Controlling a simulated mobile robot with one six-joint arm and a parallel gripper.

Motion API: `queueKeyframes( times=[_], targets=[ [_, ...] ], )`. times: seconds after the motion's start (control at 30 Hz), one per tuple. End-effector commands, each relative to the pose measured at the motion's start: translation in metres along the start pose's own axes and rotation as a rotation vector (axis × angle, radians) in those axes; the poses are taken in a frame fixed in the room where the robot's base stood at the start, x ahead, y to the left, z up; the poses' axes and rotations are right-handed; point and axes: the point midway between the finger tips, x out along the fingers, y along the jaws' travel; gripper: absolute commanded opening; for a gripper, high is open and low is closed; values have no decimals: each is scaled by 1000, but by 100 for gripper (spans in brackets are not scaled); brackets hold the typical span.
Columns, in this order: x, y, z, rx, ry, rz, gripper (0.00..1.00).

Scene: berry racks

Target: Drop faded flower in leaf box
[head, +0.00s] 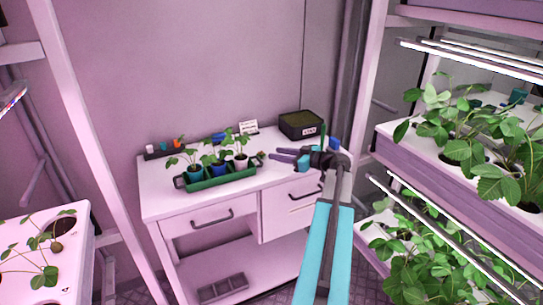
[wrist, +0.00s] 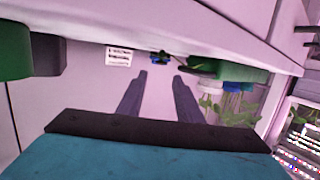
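The leaf box is a dark box (head: 300,125) with a small pale label on its front, at the back right of the white table. My gripper (head: 275,154) is over the table in front of this box, fingers pointing left. In the wrist view my gripper (wrist: 160,77) has its two fingers apart, with nothing seen between them. A small brownish-green thing (head: 261,155) lies just beyond the fingertips in the head view; I cannot tell whether it is the faded flower. I see no clear faded flower in either view.
A green tray (head: 222,182) with potted seedlings stands on the white table (head: 160,205), left of my gripper. A white card (head: 248,127) stands at the back. Planted racks (head: 455,170) are close on the right. Another white planter (head: 75,262) is at the left.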

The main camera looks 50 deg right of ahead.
Motion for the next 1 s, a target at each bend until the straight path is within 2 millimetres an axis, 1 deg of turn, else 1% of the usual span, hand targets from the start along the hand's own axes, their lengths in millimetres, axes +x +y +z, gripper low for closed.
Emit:
queueKeyframes(
  times=[0.03, 0.2, 0.4, 0.53, 1.0],
  targets=[
    [-9, -1, 2, 0, 0, 1, 32],
    [-34, 0, 2, 1, 0, 2, 32],
    [-52, 0, 0, 0, 1, 0, 32],
    [-56, 0, 0, 1, 0, 0, 32],
    [-57, 0, 0, 1, 0, 0, 32]
  ],
)
